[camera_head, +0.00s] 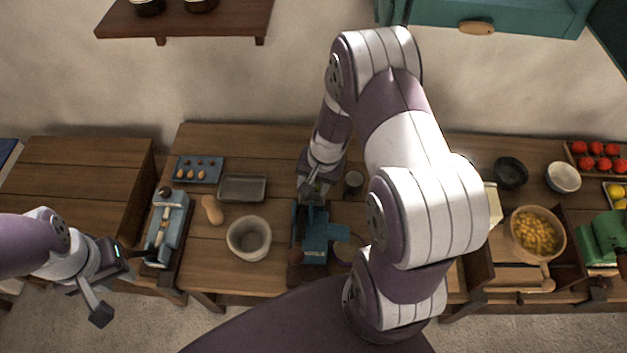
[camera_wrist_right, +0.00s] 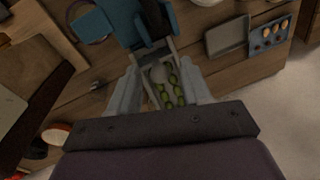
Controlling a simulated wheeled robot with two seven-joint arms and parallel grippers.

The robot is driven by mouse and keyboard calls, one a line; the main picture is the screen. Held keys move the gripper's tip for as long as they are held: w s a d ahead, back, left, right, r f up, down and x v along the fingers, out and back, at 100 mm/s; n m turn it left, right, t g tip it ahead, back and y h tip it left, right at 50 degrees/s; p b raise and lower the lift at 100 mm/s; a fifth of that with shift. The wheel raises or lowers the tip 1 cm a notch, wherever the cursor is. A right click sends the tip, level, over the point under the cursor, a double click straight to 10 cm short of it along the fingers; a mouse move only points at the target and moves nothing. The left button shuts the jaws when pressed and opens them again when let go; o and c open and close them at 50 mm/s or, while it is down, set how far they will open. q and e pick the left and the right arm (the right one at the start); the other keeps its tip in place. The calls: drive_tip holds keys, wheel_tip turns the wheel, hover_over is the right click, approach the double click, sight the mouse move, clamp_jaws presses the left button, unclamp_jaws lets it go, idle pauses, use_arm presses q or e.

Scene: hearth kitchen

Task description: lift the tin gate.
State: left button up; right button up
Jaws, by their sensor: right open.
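A blue machine (camera_head: 313,238) stands on the table near the middle of the head view. It also shows at the top of the right wrist view (camera_wrist_right: 125,18). A pale grey metal frame or chute (camera_wrist_right: 143,58) runs from it, with several green olive-like pieces (camera_wrist_right: 168,92) in it. I cannot tell which part of this is the tin gate. My right gripper (camera_wrist_right: 160,78) is open, with its fingers on either side of the chute; contact cannot be told. My left gripper (camera_head: 119,284) is open and empty, low at the left.
A white bowl (camera_head: 249,239), a grey tray (camera_head: 242,188) and a blue egg tray (camera_head: 199,169) are left of the machine. A blue-grey device (camera_head: 167,230) stands at the table's left. A bowl of yellow pieces (camera_head: 535,233) is at right. A shelf (camera_head: 185,20) hangs above.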

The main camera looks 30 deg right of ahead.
wheel_tip(320, 180, up, 12)
drive_tip(key=s+d+b, duration=0.1)
drive_tip(key=d, duration=0.1)
drive_tip(key=shift+s+r+b, duration=0.25)
drive_tip(key=shift+s+b, duration=0.05)
drive_tip(key=shift+b, duration=0.1)
drive_tip(key=shift+s+a, duration=0.1)
